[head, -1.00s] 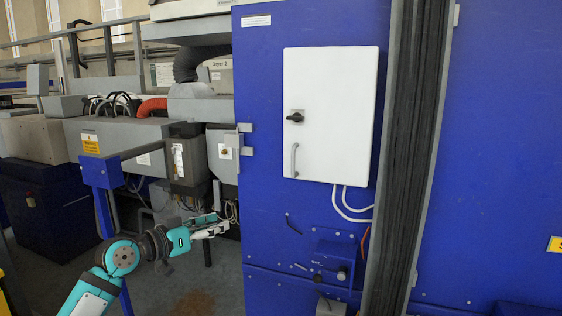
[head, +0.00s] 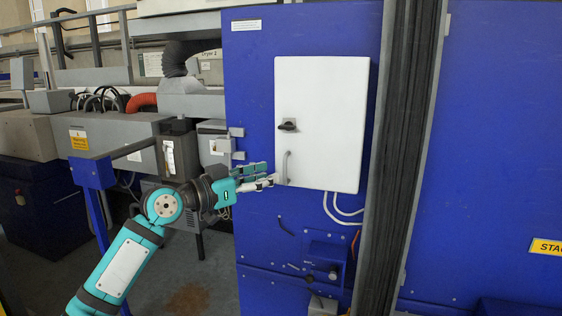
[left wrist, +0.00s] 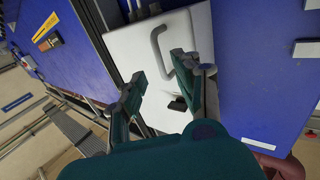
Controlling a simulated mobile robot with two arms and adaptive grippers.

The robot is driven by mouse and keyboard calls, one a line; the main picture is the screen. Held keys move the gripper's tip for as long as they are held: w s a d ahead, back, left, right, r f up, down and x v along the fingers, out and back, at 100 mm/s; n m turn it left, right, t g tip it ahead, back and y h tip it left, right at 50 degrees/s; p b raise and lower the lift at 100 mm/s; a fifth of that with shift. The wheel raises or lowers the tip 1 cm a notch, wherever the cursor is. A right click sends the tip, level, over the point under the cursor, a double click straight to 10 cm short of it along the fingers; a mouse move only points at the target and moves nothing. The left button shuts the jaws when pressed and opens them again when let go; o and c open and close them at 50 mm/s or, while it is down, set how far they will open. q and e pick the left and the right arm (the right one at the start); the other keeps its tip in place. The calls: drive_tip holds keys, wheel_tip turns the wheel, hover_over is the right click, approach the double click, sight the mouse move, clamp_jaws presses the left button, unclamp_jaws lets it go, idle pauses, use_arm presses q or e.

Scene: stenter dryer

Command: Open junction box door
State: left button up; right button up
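The white junction box door (head: 335,120) appears closed on the blue cabinet, with a black knob (head: 287,125) and a grey vertical handle (head: 286,167) along its left side. My left gripper (head: 271,174) is just left of the handle, pointing right towards it. In the left wrist view my left gripper (left wrist: 159,67) has its two fingers spread apart. The handle (left wrist: 158,48) shows beyond the fingertips, close to the right-hand finger; whether they touch cannot be told. The knob (left wrist: 178,104) is partly behind that finger. My right gripper is in neither view.
White cables (head: 340,209) hang below the box. A small blue control unit (head: 325,255) with knobs juts out lower on the cabinet. A dark ribbed vertical strip (head: 395,130) stands right of the box. A blue post and rail (head: 93,172) stand at left.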

sight(281, 171)
use_arm(q)
drive_tip(key=p+x, duration=0.1)
drive_tip(key=x, duration=0.4)
drive_tip(key=shift+w, duration=0.1)
clamp_jaws()
idle(0.4)
